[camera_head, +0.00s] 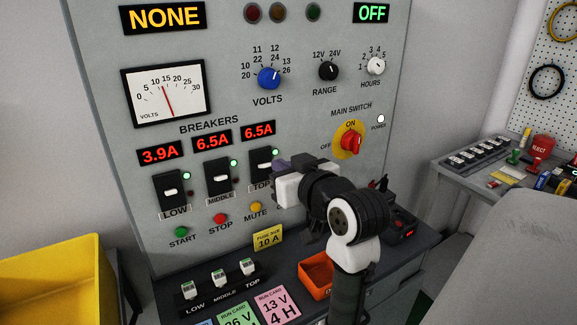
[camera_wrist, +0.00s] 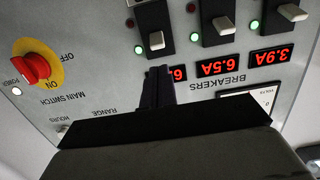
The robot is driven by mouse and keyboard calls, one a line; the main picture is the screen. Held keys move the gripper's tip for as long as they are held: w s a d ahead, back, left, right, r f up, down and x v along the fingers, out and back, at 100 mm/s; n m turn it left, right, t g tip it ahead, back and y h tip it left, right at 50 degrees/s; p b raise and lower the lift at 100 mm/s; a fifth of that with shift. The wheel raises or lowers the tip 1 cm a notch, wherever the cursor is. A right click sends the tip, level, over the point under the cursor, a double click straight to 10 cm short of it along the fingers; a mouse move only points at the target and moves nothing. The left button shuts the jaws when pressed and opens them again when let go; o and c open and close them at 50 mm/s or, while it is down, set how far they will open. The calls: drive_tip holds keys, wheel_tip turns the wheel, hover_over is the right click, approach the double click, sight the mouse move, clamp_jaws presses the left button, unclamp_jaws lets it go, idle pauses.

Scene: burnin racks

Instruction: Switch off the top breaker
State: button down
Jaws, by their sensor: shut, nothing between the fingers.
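The top breaker (camera_head: 259,160) is a black switch with a white lever, the rightmost of three in the head view. A green light beside it is lit and its display reads 6.5A. My gripper (camera_head: 278,166) is just right of it and covers part of its label and right edge. In the wrist view, which is upside down, the top breaker (camera_wrist: 149,18) is the leftmost, its white lever (camera_wrist: 156,40) clear in view. My gripper (camera_wrist: 158,70) is shut and empty, its tips near that lever and over part of the display. I cannot tell if they touch.
The middle breaker (camera_head: 218,178) and low breaker (camera_head: 169,191) stand to the left, both with green lights lit. The red main switch (camera_head: 351,142) is to the right, at ON. Start, stop and mute buttons lie below. A yellow bin (camera_head: 50,280) stands lower left.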

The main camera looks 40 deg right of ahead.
sight(265, 165)
drive_tip(key=p+x, duration=0.1)
drive_tip(key=x, duration=0.4)
drive_tip(key=shift+w+d, duration=0.1)
drive_tip(key=shift+w, duration=0.2)
drive_tip(key=shift+s+f+b, duration=0.1)
drive_tip(key=shift+f+b, duration=0.2)
drive_tip(key=shift+b, duration=0.2)
drive_tip(key=shift+t, duration=0.3)
drive_tip(key=shift+b, duration=0.3)
